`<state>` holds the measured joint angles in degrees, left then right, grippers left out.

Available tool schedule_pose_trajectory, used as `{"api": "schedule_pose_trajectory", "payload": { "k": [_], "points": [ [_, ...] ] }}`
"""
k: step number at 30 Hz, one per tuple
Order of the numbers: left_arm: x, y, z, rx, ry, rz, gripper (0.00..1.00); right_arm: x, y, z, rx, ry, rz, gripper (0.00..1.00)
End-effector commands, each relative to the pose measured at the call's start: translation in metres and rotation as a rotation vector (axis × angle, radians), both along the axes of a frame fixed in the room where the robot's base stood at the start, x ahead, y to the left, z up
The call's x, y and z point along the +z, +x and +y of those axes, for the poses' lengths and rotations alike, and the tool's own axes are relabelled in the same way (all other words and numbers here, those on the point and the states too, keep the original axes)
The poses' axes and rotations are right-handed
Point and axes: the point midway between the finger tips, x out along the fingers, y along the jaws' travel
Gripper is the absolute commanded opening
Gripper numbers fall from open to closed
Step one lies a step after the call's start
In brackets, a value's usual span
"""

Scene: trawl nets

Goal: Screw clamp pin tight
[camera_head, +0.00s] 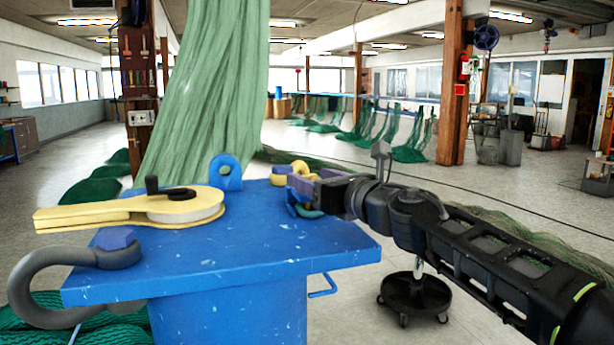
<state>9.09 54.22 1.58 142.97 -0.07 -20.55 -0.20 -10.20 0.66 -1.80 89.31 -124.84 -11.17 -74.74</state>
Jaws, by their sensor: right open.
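My right gripper (306,190) comes in from the right over the right rear of the blue bench top (255,250). Its jaws are open, next to yellow chain links (281,174) and a blue-teal shackle (303,209) that they partly hide. I cannot tell whether the jaws touch these. A large grey shackle (32,290) with a purple hexagonal pin head (115,239) hangs over the bench's left edge. A grey pointed piece (381,158) rises behind my right wrist; I cannot tell whether it is a clamp pin. My left gripper is not in view.
A yellow tool with a round head (179,209) lies on the left of the bench. A blue lug (226,173) stands at the rear edge. Green netting (205,90) hangs behind. The bench's front is clear.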

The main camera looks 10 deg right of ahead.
Motion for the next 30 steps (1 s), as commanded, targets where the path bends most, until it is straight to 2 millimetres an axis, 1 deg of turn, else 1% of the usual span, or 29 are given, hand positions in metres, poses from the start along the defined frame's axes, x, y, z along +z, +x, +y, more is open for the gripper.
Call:
{"api": "schedule_pose_trajectory", "payload": {
  "k": [1, 3, 6, 15, 17, 30],
  "points": [
    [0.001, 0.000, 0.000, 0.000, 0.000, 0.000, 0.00, 0.000, 0.008, 0.003, 0.001, 0.000, 0.001, 0.60],
    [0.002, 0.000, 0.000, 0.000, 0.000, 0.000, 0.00, 0.000, 0.016, 0.005, 0.000, 0.000, 0.001, 0.60],
    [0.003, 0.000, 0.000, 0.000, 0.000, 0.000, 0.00, 0.000, 0.023, 0.008, -0.001, 0.000, 0.000, 0.60],
    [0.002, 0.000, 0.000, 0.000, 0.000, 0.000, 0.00, 0.000, 0.026, 0.008, -0.001, 0.000, 0.000, 0.60],
    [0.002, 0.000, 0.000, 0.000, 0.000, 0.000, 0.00, 0.000, 0.026, 0.008, -0.001, 0.000, 0.000, 0.56],
    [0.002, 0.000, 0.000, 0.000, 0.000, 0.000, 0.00, 0.000, 0.026, 0.008, -0.001, 0.000, 0.000, 0.20]
  ]
}}
